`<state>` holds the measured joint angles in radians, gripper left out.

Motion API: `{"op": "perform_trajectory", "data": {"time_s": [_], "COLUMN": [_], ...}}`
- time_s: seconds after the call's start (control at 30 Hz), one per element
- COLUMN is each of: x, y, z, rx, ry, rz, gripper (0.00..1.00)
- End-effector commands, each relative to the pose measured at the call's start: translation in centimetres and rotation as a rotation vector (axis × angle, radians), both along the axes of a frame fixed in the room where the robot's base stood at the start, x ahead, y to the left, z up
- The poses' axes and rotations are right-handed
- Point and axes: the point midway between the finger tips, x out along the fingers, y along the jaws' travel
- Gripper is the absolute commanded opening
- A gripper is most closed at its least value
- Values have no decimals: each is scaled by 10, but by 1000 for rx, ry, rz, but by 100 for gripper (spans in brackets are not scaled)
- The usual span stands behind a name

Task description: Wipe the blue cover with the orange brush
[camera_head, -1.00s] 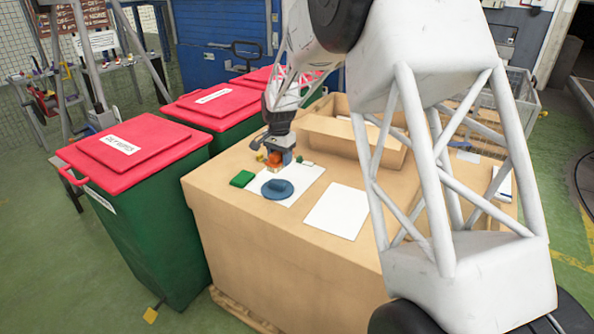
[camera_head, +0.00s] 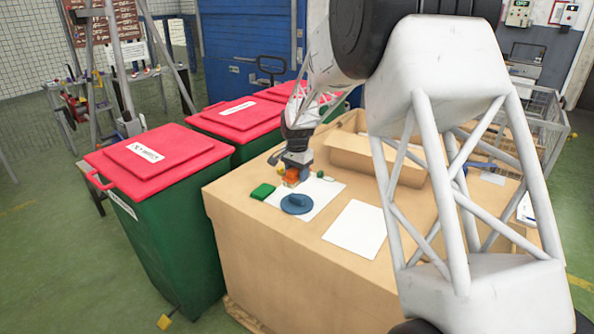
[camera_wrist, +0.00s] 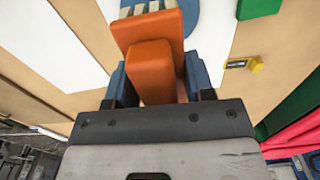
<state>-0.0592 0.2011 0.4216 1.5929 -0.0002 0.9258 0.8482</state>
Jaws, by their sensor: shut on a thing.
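The blue cover (camera_head: 297,204) is a round blue piece with a raised middle, lying on a white sheet (camera_head: 322,196) on the brown table. Part of it also shows at the top of the wrist view (camera_wrist: 190,12), behind the brush. My gripper (camera_head: 292,168) is above the far part of that sheet, just beyond the blue cover. It is shut on the orange brush (camera_wrist: 152,65), whose pale bristle end points toward the top of the wrist view. In the head view the brush (camera_head: 291,177) is a small orange patch. I cannot tell whether its bristles touch anything.
A green block (camera_head: 262,191) lies left of the blue cover. A second white sheet (camera_head: 356,229) lies bare to the right. An open cardboard box (camera_head: 375,158) stands at the back of the table. Red-lidded green bins (camera_head: 160,215) stand close on the left.

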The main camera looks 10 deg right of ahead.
Motion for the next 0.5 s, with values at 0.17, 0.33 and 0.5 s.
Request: {"op": "perform_trajectory", "data": {"time_s": [0.17,0.33,0.5], "x": [0,0,0], "y": [0,0,0], "z": [-17,-32,-43], "rx": [0,0,0], "ry": [1,1,0], "rz": [0,0,0], "gripper": [30,30,30]}}
